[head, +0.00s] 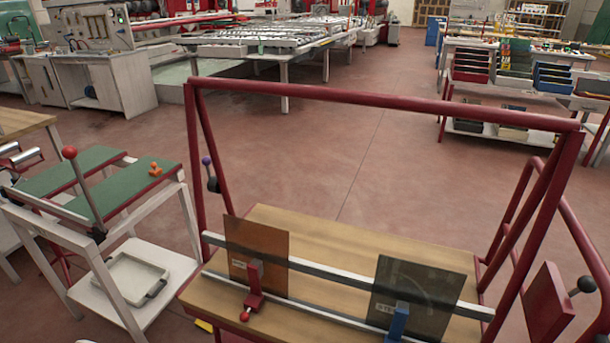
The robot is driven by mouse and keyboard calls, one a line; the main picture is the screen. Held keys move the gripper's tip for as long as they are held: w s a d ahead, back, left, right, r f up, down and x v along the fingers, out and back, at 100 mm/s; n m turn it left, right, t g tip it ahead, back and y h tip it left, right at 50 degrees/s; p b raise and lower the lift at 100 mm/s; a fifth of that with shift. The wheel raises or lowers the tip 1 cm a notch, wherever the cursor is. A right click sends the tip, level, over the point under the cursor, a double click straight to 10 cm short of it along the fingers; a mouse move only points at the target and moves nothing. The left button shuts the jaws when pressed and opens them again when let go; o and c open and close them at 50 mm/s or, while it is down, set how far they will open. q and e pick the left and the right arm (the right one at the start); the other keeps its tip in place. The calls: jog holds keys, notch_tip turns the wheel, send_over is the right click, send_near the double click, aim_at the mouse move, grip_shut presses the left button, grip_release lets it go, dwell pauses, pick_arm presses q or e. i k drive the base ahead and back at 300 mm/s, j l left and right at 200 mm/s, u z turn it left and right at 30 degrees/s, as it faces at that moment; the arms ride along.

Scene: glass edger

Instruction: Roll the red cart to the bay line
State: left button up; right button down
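The red cart (385,103) stands close in front of me, with a tall red tube frame and a wooden deck (340,235). A brown glass pane (256,250) and a dark grey pane (420,295) stand on it against pale rails. A red clamp (253,285) is at the brown pane and a blue clamp (398,322) at the grey one. A small yellow patch (204,325) shows on the floor by the cart's lower left; I cannot tell if it is the bay line. The cart's wheels are hidden. Neither gripper is in view.
A white stand with green tops (125,188) and a white tray (133,278) is close on the left. A red lever box (548,305) is at the right. Shelves of bins (500,70) stand back right. The red floor (370,140) beyond the cart is clear.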

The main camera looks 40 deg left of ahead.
aim_at(333, 265)
jog(key=k+u, duration=0.1)
jog(key=u, duration=0.25)
jog(key=k+j+u, duration=0.15)
jog(key=u, duration=0.15)
jog(key=k+j+u, duration=0.1)
jog(key=u, duration=0.25)
